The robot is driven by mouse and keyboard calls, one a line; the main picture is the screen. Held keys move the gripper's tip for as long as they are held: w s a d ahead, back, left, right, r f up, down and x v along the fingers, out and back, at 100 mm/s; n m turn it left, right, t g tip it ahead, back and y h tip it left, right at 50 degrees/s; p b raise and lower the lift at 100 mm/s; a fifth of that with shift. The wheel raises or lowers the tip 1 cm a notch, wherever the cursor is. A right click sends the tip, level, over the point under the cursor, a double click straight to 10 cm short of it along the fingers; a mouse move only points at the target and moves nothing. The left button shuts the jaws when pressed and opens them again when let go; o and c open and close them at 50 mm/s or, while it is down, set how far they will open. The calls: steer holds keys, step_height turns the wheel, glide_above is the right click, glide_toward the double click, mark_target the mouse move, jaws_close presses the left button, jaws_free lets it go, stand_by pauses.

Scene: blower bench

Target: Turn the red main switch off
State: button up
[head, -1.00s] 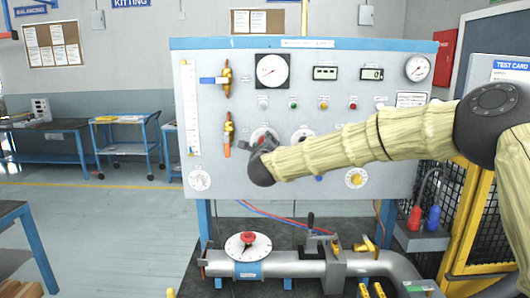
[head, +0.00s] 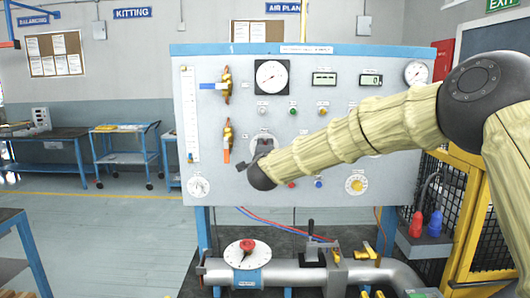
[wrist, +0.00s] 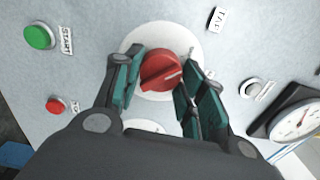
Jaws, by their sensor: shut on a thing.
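The red switch (wrist: 161,71) is a round knob with a pale pointer line, on a white round plate (wrist: 190,38) on the panel. In the wrist view its line points right and slightly up. My gripper (wrist: 163,68) is shut on the knob, one dark green finger on each side. In the head view my gripper (head: 263,150) is at the panel's middle, in front of the white plate, and hides most of the knob. The switch's position words are not readable.
The wrist view shows a green START button (wrist: 39,37), a red button (wrist: 56,106), a grey button (wrist: 251,88) and a gauge (wrist: 299,121) around the knob. An orange-handled valve (head: 227,140) is just left of my gripper. Pipework (head: 300,270) runs below the panel (head: 330,205).

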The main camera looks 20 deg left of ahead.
steer(key=shift+n, duration=0.3)
steer(key=o, duration=1)
steer(key=shift+s, duration=0.15)
steer(key=v, duration=1.1)
steer(key=shift+s, duration=0.35)
steer(key=shift+d, duration=0.15)
